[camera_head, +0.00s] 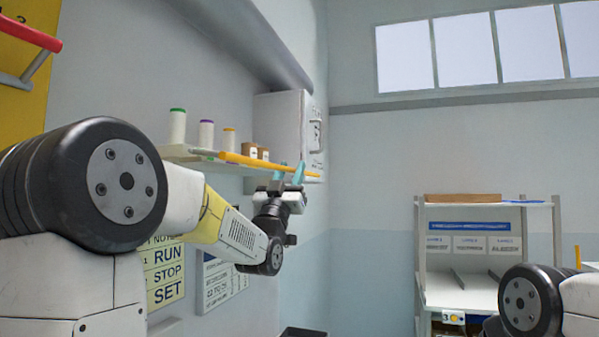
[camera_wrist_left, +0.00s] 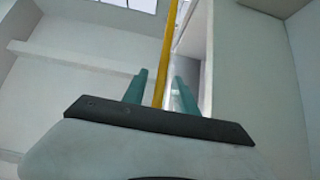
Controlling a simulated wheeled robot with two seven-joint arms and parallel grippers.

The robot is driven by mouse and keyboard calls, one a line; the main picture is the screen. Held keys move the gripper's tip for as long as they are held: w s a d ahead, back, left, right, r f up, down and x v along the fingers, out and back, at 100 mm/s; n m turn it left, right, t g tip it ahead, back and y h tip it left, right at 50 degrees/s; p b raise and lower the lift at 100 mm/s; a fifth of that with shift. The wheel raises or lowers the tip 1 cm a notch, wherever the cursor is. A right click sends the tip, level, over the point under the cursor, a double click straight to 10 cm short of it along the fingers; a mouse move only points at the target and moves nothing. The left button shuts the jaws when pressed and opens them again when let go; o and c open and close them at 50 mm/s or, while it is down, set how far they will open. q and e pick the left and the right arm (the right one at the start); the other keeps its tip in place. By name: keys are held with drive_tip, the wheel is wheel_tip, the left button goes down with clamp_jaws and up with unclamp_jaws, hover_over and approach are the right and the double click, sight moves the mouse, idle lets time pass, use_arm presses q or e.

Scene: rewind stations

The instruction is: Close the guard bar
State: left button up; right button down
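A thin yellow bar, which looks like the guard bar (camera_head: 246,160), slants across in front of the wall shelf in the head view. It also shows in the left wrist view (camera_wrist_left: 170,35), running up and away. My left gripper (camera_head: 289,172) is at the bar's right part, near the white wall cabinet. In the left wrist view its two teal fingers (camera_wrist_left: 161,85) stand apart, one on each side of the bar, with gaps visible, so it is open around the bar. My right gripper is out of view; only part of my right arm shows at the lower right.
A wall shelf (camera_head: 185,152) holds several thread spools and small brown boxes. A white cabinet (camera_head: 290,130) hangs beside it. A red handle (camera_head: 28,34) on a yellow panel is at the upper left. A shelf unit (camera_head: 480,208) stands at the right.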

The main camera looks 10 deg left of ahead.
use_arm(q)
clamp_jaws()
idle(1.4)
